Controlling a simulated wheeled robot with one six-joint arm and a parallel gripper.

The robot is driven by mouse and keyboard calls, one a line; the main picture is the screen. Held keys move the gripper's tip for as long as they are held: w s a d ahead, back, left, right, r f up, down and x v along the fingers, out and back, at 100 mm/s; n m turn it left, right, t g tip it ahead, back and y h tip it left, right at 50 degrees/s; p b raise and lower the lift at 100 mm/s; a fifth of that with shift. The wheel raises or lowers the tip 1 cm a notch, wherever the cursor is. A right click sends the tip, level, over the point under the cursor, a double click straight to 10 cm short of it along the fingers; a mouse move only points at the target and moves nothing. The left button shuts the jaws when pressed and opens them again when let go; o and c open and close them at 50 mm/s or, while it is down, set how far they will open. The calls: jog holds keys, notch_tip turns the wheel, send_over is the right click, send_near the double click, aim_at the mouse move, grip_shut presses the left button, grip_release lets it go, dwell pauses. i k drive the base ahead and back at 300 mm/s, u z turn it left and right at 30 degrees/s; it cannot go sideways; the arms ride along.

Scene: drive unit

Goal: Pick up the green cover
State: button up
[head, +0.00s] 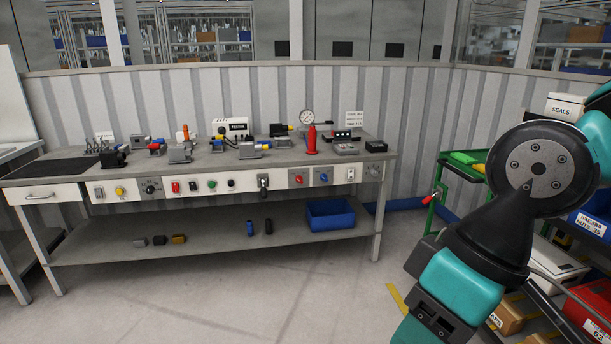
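A flat green piece (464,157), which may be the green cover, lies on the top of a green-framed cart to the right of the bench. It is small in the head view, and I cannot tell its exact shape. A yellow piece (480,168) lies beside it. My arm, teal and black, fills the right side of the view and hides part of the cart. My gripper is not in view.
A long workbench (320,158) with fittings and a red bottle-shaped item (311,140) stands at the left. A blue bin (331,214) sits on its lower shelf. A cart (446,186) and shelf boxes, including a red bin (588,310), crowd the right. The floor in front is clear.

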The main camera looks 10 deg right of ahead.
aim_at(461, 157)
jog(key=i, duration=2)
jog(key=z, duration=0.6)
jog(key=i, duration=2.05)
jog(key=z, duration=0.6)
jog(key=i, duration=0.4)
jog(key=z, duration=0.05)
